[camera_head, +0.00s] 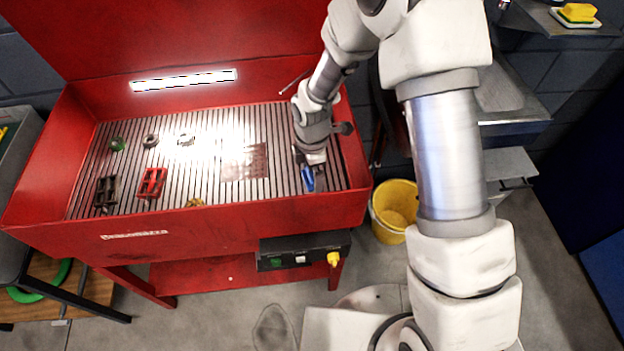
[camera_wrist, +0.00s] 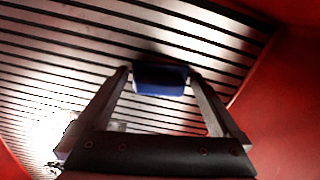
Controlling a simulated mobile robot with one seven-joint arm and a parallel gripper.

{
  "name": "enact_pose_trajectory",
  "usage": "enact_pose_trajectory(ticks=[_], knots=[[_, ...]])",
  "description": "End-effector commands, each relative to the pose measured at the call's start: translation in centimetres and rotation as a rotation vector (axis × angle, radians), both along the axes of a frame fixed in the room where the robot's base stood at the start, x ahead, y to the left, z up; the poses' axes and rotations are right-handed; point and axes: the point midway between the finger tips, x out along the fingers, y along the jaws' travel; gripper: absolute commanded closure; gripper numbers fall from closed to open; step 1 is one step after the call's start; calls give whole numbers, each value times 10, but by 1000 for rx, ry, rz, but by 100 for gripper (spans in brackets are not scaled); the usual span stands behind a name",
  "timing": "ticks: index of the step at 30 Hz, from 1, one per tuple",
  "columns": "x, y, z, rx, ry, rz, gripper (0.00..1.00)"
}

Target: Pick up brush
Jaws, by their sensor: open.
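The brush (camera_head: 308,180) shows as a small blue piece at the right end of the slatted grate, near the bench's front edge. In the wrist view the blue block of the brush (camera_wrist: 160,83) lies between my two fingertips, with a dark part at its far side. My gripper (camera_head: 314,174) points down over it, and its fingers hide part of it in the head view. My gripper (camera_wrist: 160,72) is open, with one finger on each side of the brush. I cannot tell whether either finger touches it.
The red bench (camera_head: 170,237) has raised walls, with the right wall close to my gripper. A red pedal (camera_head: 152,183), a black pedal (camera_head: 106,192) and several small parts lie to the left. A yellow bucket (camera_head: 394,208) stands on the floor at the right.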

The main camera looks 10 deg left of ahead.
Motion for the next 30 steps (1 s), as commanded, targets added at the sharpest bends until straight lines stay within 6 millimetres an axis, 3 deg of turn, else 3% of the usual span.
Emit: enact_pose_trajectory(ticks=[6, 18, 26, 30], knots=[[0, 0, -1, 0, -1, 0, 0], [0, 0, -1, 0, -1, 0, 72], [1, 0, 2, 1, -2, 0, 74], [2, 0, 21, 2, -5, -1, 74]])
